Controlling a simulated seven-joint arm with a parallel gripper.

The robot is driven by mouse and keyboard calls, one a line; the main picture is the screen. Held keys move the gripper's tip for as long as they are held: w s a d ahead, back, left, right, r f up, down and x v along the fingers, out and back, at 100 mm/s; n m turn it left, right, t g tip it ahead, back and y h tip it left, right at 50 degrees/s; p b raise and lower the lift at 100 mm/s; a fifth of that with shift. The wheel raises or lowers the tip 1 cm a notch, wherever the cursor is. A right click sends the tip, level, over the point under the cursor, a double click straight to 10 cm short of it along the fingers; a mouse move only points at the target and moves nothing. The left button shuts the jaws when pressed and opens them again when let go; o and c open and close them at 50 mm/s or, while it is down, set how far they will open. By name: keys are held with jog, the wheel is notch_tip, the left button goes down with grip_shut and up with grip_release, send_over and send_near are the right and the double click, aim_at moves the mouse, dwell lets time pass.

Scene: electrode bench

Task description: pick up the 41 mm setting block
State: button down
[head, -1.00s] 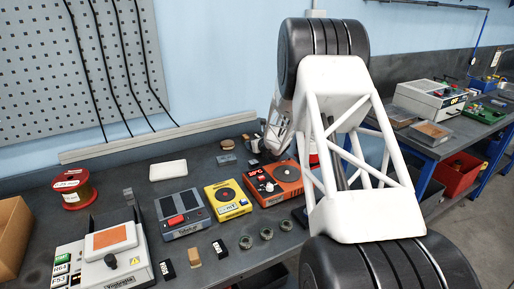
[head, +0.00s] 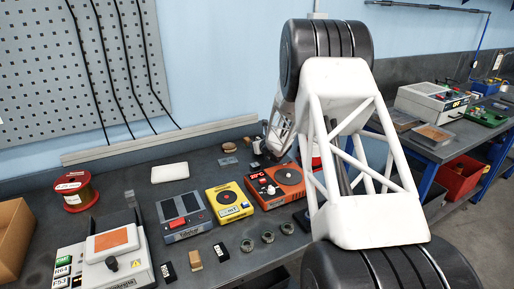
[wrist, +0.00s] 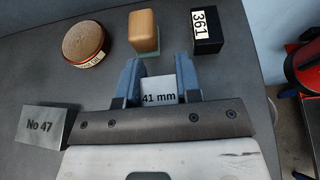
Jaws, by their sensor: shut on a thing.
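The 41 mm setting block (wrist: 160,88) is a light grey block with "41 mm" in dark print on the face towards the wrist camera. My gripper (wrist: 160,72) has its blue fingers on either side of the block and is shut on it. In the wrist view the block sits between the fingers, close to the dark bar of the gripper. Whether it is clear of the bench cannot be told. In the head view my arm hides most of the gripper and the block.
Near the gripper are a grey "No 47" block (wrist: 45,127), a round brown-topped piece (wrist: 86,40), a wood-topped block (wrist: 144,31) and a black "361" block (wrist: 207,31). A red turntable-like device (head: 274,186) and a yellow one (head: 229,200) stand on the bench.

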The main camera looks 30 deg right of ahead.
notch_tip(320, 180, up, 9)
jog(key=shift+r, duration=0.15)
dwell(0.4)
dwell(0.5)
